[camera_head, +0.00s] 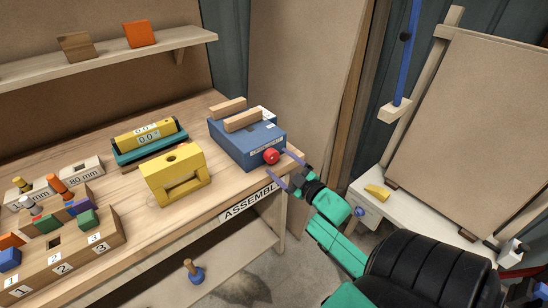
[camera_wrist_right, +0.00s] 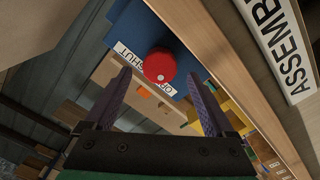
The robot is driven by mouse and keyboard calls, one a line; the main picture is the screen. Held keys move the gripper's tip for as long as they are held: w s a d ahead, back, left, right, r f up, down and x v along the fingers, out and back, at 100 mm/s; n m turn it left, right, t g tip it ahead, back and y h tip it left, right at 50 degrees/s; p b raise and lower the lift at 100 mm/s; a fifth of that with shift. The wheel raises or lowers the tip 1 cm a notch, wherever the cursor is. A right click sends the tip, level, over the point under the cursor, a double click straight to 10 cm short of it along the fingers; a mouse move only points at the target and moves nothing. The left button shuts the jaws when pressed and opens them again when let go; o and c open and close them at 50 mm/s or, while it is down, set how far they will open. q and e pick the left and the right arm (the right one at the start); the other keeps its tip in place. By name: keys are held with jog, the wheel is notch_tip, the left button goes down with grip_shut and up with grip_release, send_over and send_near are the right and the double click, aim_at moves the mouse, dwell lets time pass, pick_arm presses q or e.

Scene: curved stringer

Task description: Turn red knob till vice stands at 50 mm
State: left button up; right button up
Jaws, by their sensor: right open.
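The vice (camera_head: 240,148) is a blue box with two pale wooden jaws (camera_head: 243,121) on top, a gap between them, at the right end of the bench. The red knob (camera_head: 271,156) is on its front face; it also shows in the right wrist view (camera_wrist_right: 160,67). A label by the knob, partly hidden, shows "SHUT" in the wrist view. My right gripper (camera_head: 276,165) is open, its purple fingers pointing at the knob, one to each side in the wrist view. The fingers appear clear of the knob. My left gripper is out of view.
A yellow block with a slot (camera_head: 174,175) stands left of the vice. Behind it is a yellow and teal device (camera_head: 149,141) with number markings. A numbered wooden rack (camera_head: 70,262) with coloured pieces is at front left. The bench edge carries an "ASSEMBLY" label (camera_head: 249,203).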

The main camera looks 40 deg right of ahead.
aim_at(274, 159)
jog(key=w, duration=0.3)
jog(key=shift+w+d+f, duration=0.15)
jog(key=shift+d, duration=0.1)
jog(key=shift+w+a, duration=0.15)
jog(key=shift+w, duration=0.05)
jog(key=c, duration=1.4)
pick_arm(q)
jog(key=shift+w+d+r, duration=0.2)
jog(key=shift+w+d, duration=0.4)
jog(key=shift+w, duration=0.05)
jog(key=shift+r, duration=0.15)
